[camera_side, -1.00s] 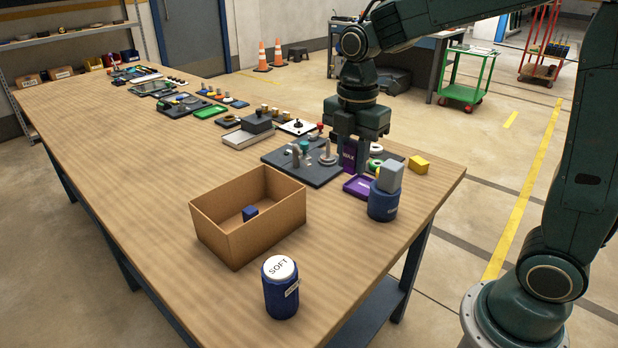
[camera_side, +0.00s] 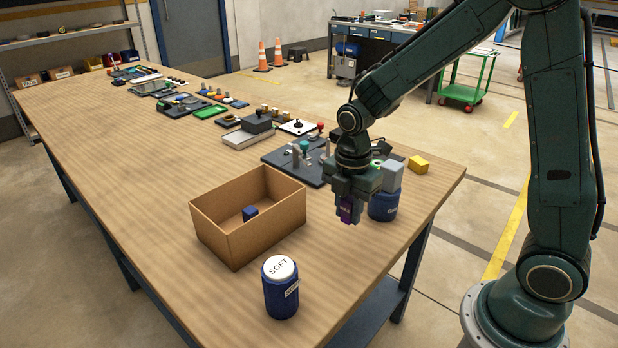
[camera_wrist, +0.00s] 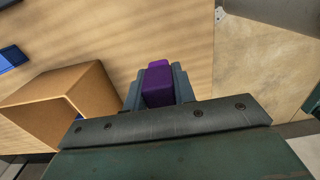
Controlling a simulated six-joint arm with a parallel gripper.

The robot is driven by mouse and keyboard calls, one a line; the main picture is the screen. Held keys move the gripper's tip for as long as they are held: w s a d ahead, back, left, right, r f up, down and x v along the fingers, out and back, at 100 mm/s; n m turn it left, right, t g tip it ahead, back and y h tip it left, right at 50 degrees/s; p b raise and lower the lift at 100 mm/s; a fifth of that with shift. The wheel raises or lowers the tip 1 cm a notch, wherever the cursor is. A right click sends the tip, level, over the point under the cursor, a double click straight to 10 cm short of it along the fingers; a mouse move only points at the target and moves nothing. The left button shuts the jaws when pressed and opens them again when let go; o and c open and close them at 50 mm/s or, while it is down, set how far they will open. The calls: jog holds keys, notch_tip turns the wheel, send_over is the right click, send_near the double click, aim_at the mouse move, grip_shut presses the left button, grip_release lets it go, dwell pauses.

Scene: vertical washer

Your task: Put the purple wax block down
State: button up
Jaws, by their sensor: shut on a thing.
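The purple wax block (camera_side: 347,210) is held between the fingers of my gripper (camera_side: 346,208), which is shut on it. In the wrist view the block (camera_wrist: 158,84) sits between the two grey fingers (camera_wrist: 160,92). My gripper is over the table to the right of the cardboard box and just left of a blue jar. Whether the block touches the table cannot be told.
The open cardboard box (camera_side: 218,237) holds a small blue block (camera_side: 250,212). A jar labelled SOFT (camera_side: 281,292) stands in front. Bare tabletop (camera_side: 340,255) lies between.

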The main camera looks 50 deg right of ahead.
aim_at(347, 224)
jog(key=shift+f, duration=2)
jog(key=shift+f, duration=0.1)
jog(key=shift+f, duration=1.75)
jog(key=shift+f, duration=0.1)
jog(key=o, duration=1)
